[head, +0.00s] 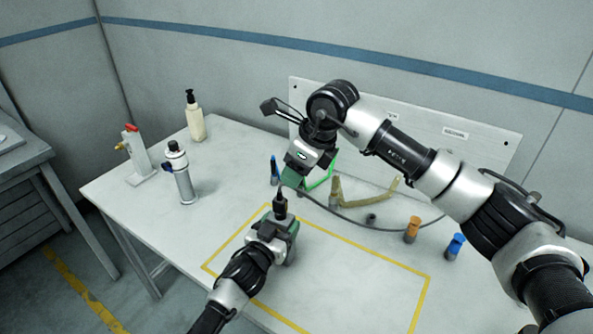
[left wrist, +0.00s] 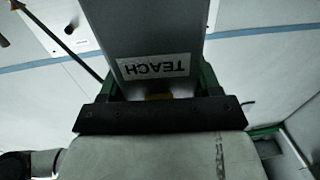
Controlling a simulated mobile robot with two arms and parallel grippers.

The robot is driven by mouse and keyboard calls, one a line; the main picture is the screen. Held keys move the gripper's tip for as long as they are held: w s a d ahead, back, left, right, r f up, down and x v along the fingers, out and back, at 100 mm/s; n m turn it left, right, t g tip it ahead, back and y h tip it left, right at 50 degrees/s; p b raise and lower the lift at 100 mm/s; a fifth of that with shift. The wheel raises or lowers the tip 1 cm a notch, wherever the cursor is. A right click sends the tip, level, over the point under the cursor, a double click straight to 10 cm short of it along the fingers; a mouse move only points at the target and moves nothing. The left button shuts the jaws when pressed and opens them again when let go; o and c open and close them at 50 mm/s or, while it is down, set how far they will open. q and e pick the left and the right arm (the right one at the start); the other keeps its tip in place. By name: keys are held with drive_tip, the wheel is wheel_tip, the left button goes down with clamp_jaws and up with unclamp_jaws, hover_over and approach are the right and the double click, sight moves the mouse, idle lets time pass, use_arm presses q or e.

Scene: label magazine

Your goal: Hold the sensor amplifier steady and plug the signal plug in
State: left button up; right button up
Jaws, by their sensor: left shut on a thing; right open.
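My left gripper (head: 287,236) is shut on the sensor amplifier, a grey box that the left wrist view (left wrist: 160,40) shows between green fingers, its TEACH label upside down. In the head view the amplifier is mostly hidden by the gripper. A dark upright piece (head: 281,208), which looks like the signal plug, stands at that gripper's far end with a thin cable rising from it. I cannot tell whether it is seated. My right gripper (head: 305,180) is open, its green fingers just above and behind the dark piece.
A grey cable runs right across the table. Behind it are a tan bracket (head: 365,193) and a labelled panel (head: 480,150). An orange piece (head: 411,230) and a blue one (head: 455,246) stand right. A pump bottle (head: 195,122) and a silver cylinder (head: 181,178) stand left. The yellow-outlined area's right part is clear.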

use_arm(q)
drive_tip(key=o, duration=1.1)
drive_tip(key=shift+o, duration=0.2)
